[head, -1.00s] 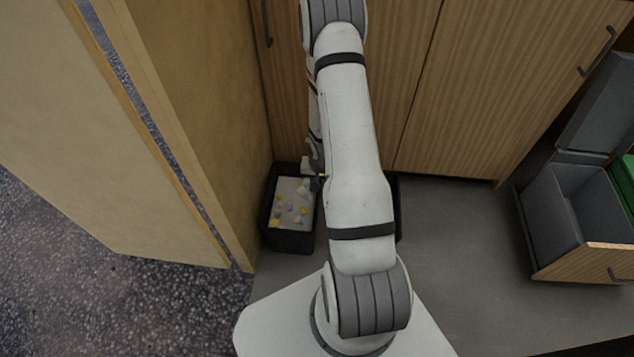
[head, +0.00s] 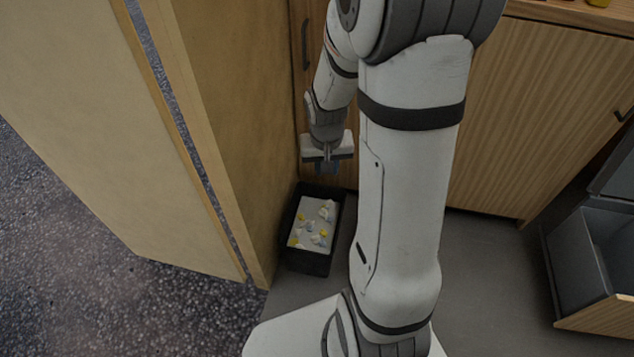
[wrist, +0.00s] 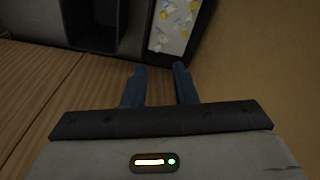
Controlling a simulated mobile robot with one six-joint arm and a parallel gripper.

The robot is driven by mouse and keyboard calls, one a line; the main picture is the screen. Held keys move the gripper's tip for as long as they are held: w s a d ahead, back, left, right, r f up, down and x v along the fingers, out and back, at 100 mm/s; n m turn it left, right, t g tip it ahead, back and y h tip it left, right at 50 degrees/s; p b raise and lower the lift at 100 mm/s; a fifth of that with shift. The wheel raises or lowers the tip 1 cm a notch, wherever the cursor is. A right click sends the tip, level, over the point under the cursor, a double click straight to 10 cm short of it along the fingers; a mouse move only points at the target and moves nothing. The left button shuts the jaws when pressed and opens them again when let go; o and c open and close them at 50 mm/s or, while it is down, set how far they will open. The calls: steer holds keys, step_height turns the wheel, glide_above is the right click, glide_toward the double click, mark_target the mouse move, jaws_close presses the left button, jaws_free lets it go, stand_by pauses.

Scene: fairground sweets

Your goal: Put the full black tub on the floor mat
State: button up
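The full black tub (head: 310,262) stands on the grey floor beside the tan panel, holding a pale fill with yellow and white pieces. In the wrist view the full tub (wrist: 152,45) shows at the top, ahead of the fingertips. My gripper (head: 328,168) hangs above and behind the tub, in front of the wooden cupboard front, and is apart from it. In the wrist view my gripper (wrist: 159,72) has its two blue fingers apart with nothing between them. I cannot make out a floor mat for certain.
An empty dark tub (wrist: 92,40) stands left of the full one in the wrist view; my arm hides that spot in the head view. The tan panel (head: 215,120) stands close at the left. A grey bin (head: 580,250) stands at the right. Grey floor (head: 490,285) between is clear.

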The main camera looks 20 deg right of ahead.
steer(key=s+a+r+n, duration=0.3)
steer(key=s+a+r, duration=0.4)
steer(key=s+r, duration=0.5)
steer(key=shift+s+a+y, duration=0.35)
steer(key=shift+s+y, duration=0.05)
steer(key=shift+s, duration=0.2)
steer(key=shift+r, duration=0.1)
